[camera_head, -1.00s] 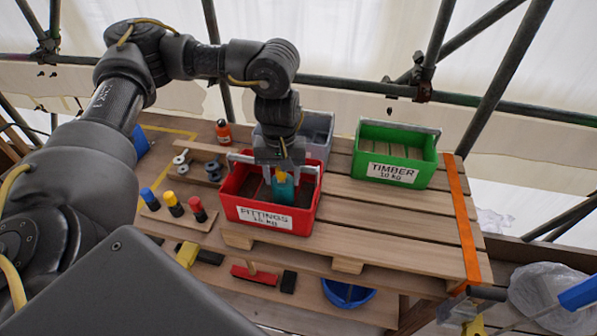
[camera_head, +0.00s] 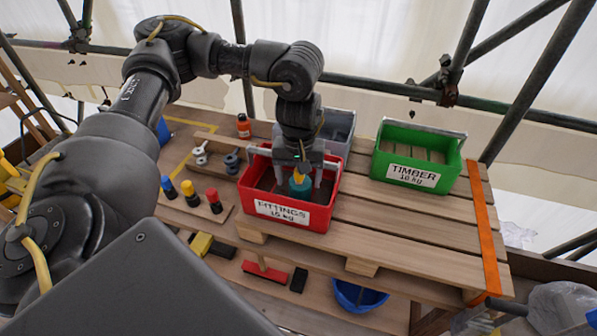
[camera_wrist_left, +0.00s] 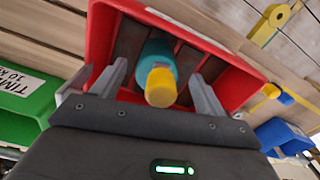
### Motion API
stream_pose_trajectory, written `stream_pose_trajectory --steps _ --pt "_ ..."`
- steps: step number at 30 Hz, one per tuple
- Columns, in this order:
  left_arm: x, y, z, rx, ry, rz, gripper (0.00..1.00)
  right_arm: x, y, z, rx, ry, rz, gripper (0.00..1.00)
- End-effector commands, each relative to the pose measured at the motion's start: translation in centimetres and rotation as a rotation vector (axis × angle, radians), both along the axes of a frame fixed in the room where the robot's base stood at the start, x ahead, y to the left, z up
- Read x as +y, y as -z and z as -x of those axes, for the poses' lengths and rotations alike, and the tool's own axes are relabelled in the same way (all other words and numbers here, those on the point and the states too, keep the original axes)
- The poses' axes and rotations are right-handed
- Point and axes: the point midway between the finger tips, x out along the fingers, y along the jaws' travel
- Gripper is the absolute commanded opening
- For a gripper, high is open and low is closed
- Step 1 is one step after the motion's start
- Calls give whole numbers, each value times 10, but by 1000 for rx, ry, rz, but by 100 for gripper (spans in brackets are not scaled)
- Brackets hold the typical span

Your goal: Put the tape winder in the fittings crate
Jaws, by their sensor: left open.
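The tape winder (camera_head: 300,185), teal with a yellow end, is inside the red fittings crate (camera_head: 290,216). It also shows in the left wrist view (camera_wrist_left: 158,66), within the red crate walls (camera_wrist_left: 225,52). My left gripper (camera_head: 300,178) reaches down into the crate from above. In the left wrist view its two fingers (camera_wrist_left: 155,85) stand apart on either side of the winder, with gaps visible between them and it. The crate floor directly under the winder is hidden. My right gripper is not in view.
A green timber crate (camera_head: 416,178) stands to the right and a grey crate (camera_head: 338,126) behind. Left of the red crate are an orange bottle (camera_head: 243,126) and several colored pegs (camera_head: 190,190). A blue bowl (camera_head: 358,296) sits below.

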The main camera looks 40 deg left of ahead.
Motion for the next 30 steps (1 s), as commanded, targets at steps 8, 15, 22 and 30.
stream_pose_trajectory --steps 8,15,22,30 --pt "0 -33 -1 -7 1 -1 73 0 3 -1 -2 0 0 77" --pt "0 -81 -1 -6 1 -1 73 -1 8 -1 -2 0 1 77" --pt "0 -113 -1 -3 0 -1 73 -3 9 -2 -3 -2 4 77" --pt "0 -122 0 0 1 0 73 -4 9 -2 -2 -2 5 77"
